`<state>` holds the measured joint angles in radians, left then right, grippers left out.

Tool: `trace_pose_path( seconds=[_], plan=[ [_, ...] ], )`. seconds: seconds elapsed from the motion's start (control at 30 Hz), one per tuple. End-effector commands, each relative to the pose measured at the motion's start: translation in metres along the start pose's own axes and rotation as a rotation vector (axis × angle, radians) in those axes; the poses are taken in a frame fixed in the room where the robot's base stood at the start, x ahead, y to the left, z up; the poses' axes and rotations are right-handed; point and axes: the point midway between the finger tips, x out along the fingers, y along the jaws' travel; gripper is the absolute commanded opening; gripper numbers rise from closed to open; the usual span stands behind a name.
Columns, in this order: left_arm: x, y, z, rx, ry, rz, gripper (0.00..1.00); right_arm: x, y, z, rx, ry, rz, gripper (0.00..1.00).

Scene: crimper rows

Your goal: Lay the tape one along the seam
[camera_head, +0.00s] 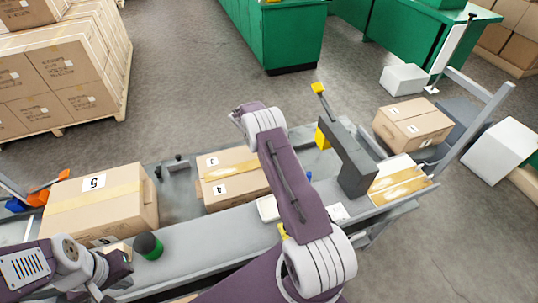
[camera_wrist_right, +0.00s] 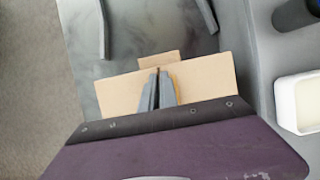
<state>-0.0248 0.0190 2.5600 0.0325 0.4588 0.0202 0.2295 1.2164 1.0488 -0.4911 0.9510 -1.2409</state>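A cardboard box marked 5 (camera_head: 105,205) lies at the left of the conveyor, with a pale yellow strip across its top. A second box (camera_head: 228,180) with number labels and a yellow strip lies mid-conveyor, partly behind my right arm. I cannot tell which thing is tape one. My left gripper (camera_head: 118,270) is low at the left, in front of the first box; its finger gap is unclear. My right gripper's fingers (camera_wrist_right: 157,88) are together in the right wrist view, in front of tan cardboard (camera_wrist_right: 205,80); no held thing shows. That gripper is hidden in the head view.
A green-and-black round object (camera_head: 148,246) stands near my left gripper. A dark grey post (camera_head: 352,165) rises over the conveyor's right part, beside a taped box (camera_head: 398,180). A white tray (camera_wrist_right: 298,103) is at the wrist view's right. Stacked boxes (camera_head: 62,72) stand far left.

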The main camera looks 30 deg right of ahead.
Motion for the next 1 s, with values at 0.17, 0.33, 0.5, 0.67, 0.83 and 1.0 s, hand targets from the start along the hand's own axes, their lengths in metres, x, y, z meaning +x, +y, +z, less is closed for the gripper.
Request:
trace_pose_path(
  seconds=[0.17,0.33,0.5,0.67,0.83,1.0],
  plan=[
    [0.000,0.000,0.000,0.000,0.000,0.000,0.00,0.000,0.000,0.000,0.000,0.000,0.000,0.29],
    [0.000,0.000,0.000,0.000,0.000,0.000,0.00,0.000,0.000,0.000,0.000,0.000,0.000,0.29],
    [0.001,0.000,0.000,0.000,0.000,0.000,0.00,-0.015,0.001,0.000,0.000,0.000,0.004,0.29],
    [0.003,0.000,0.000,0.000,0.000,0.000,0.00,-0.052,0.001,0.000,0.001,0.000,0.006,0.29],
    [0.003,0.000,0.000,0.000,0.000,0.000,0.00,-0.082,0.001,0.000,0.000,0.000,0.004,0.29],
    [0.003,0.000,0.000,0.000,0.000,0.000,0.00,-0.091,0.000,0.000,0.000,0.000,0.001,0.29]
  ],
)
